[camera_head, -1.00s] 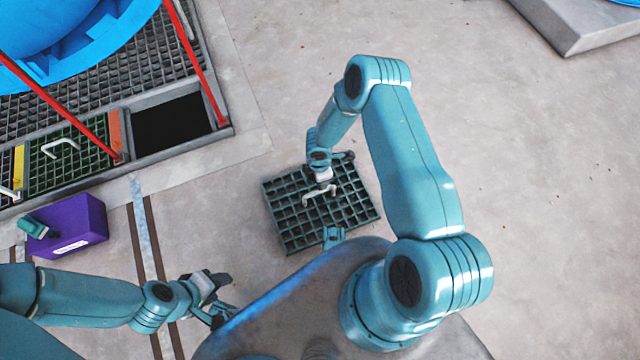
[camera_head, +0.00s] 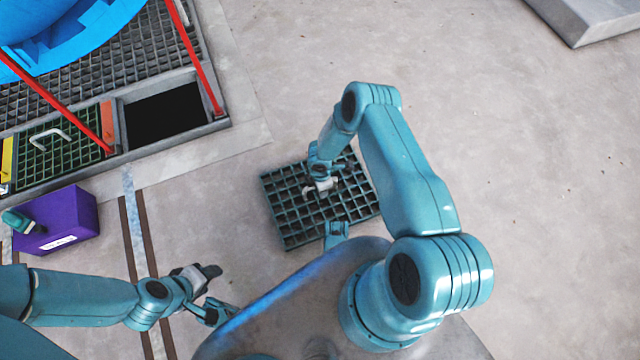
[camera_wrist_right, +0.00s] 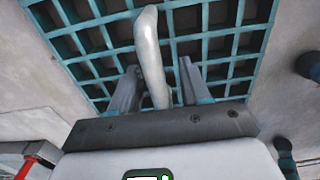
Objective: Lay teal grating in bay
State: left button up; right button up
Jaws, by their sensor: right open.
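The teal grating (camera_head: 284,215) lies flat on the concrete floor in front of my body, and it fills the upper part of the right wrist view (camera_wrist_right: 218,47). Its pale handle (camera_wrist_right: 150,55) stands up from it. My right gripper (camera_head: 322,190) is over the grating; in the wrist view its two open fingers (camera_wrist_right: 158,88) stand on either side of the handle, apart from it. The bay is a dark square opening (camera_head: 165,118) at the upper left of the head view. My left gripper (camera_head: 218,295) is at the lower left, away from the grating, its fingers spread with nothing between them.
A green grating with a handle (camera_head: 60,150) lies left of the bay, past an orange strip (camera_head: 108,127). Red rails (camera_head: 200,65) stand by the bay. A purple box (camera_head: 62,222) sits on the floor at left. The floor between grating and bay is clear.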

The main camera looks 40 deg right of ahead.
grip_shut()
jog(key=shift+r, duration=0.1)
dwell(1.2)
